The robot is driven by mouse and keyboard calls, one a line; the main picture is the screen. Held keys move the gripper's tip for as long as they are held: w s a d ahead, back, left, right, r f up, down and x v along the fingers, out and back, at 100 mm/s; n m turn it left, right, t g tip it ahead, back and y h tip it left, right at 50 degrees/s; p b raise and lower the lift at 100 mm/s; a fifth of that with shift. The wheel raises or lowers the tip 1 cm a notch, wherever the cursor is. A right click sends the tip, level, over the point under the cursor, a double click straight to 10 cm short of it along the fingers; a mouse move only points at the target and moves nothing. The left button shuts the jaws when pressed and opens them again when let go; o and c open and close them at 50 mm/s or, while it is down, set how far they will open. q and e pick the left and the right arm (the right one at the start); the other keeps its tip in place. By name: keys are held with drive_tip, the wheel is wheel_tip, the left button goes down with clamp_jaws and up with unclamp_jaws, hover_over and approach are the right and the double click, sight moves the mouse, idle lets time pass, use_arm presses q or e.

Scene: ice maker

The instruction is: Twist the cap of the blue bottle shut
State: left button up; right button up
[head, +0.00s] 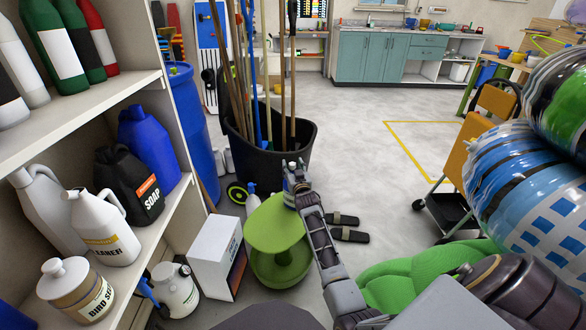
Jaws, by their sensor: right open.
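A small bottle with blue on it (289,197) stands at the far edge of the green stool (270,226). It is largely hidden by my right gripper, and its cap cannot be made out. My right gripper (294,170) is open, at the upper part of this bottle. I cannot tell whether its fingers touch the bottle. A larger blue jug (150,146) stands on the middle shelf at left, away from the gripper. My left gripper is out of the picture.
The shelf unit (110,88) with bottles and jugs fills the left side. A black bin (270,145) with long handles stands behind the stool. A white box (213,252) is left of the stool. Big wrapped bundles (530,180) block the right.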

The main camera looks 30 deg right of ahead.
drive_tip(key=v, duration=0.7)
drive_tip(key=shift+s, duration=0.2)
idle(0.4)
drive_tip(key=shift+a, duration=0.1)
